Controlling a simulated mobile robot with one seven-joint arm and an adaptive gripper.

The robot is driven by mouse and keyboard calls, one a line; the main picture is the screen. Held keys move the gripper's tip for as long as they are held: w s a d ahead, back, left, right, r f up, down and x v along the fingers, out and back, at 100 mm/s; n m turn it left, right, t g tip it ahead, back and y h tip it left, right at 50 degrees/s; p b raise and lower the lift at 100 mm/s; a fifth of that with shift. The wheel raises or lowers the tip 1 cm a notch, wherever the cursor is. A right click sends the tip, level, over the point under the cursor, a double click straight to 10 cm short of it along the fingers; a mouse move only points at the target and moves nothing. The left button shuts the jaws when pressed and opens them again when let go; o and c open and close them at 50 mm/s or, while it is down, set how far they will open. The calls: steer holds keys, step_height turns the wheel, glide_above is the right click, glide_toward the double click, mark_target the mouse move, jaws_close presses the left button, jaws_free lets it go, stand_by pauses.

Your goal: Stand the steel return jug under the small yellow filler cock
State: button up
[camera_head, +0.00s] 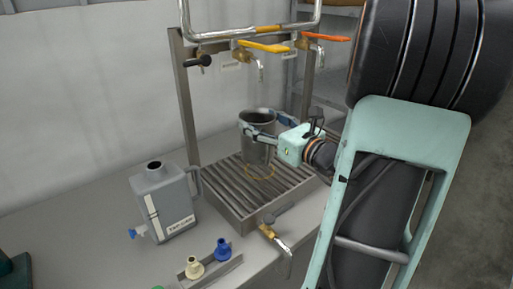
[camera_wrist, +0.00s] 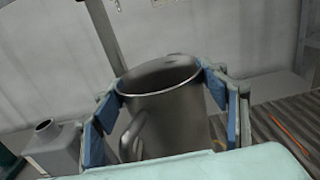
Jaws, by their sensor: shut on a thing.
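The steel return jug (camera_head: 257,146) is upright over the slatted drip tray (camera_head: 222,196). My gripper (camera_head: 259,129) is shut on it, with a finger on each side near the rim. In the wrist view the jug (camera_wrist: 165,110) sits between the blue finger pads, its handle (camera_wrist: 131,138) towards the camera and its mouth open. The small filler cock with a yellow lever (camera_head: 264,46) hangs on the pipe above, its spout roughly over the jug in the head view.
An orange-levered cock (camera_head: 325,38) and a black-knobbed cock (camera_head: 203,60) flank the yellow one. A steel post (camera_head: 186,105) rises behind the tray. A grey can (camera_head: 165,202) stands left.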

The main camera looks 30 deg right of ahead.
steer(key=w+d+f+b, duration=0.4)
steer(key=w+f+b, duration=0.1)
steer(key=f, duration=0.4)
steer(key=shift+f+b, duration=0.3)
steer(key=shift+b, duration=0.6)
steer(key=shift+f, duration=0.15)
steer(key=o, duration=1.7)
steer(key=s, duration=0.4)
steer(key=s+d, duration=0.1)
steer(key=s, duration=0.6)
steer(key=shift+s+d, duration=0.3)
steer(key=shift+s, duration=0.1)
